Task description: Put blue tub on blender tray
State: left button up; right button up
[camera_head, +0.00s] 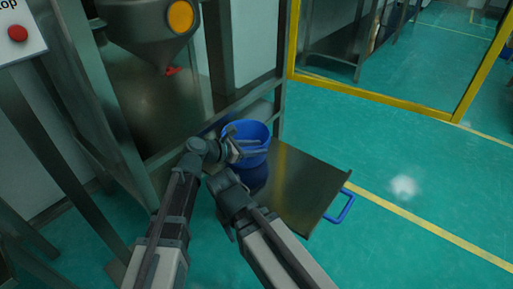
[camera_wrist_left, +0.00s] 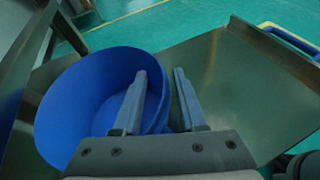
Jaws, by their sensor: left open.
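The blue tub (camera_head: 261,131) is open at the top and appears upright at the left end of the dark metal tray (camera_head: 305,182). Whether its base rests fully on the tray is hidden. My left gripper (camera_head: 262,147) is open at the tub's near upper side. In the left wrist view, the tub (camera_wrist_left: 75,100) fills the left half. One finger of the left gripper (camera_wrist_left: 160,85) lies over the tub's opening and the other lies outside its rim, above the tray (camera_wrist_left: 235,85). Contact with the wall cannot be told. My right gripper does not show.
The tray has a blue handle (camera_head: 341,206) at its right. A metal frame and a funnel-shaped hopper (camera_head: 150,30) with a red-tipped outlet stand at upper left. A yellow-framed barrier (camera_head: 375,96) is behind. The green floor (camera_head: 420,160) on the right is clear.

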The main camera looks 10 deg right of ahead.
pick_arm(q)
jog(key=shift+a+r, duration=0.1)
jog(key=shift+r, duration=0.05)
jog(key=p+v, duration=0.4)
jog(key=v, duration=0.7)
jog(key=shift+s+a+p, duration=0.2)
jog(key=shift+a+p, duration=0.15)
jog(key=shift+r, duration=0.1)
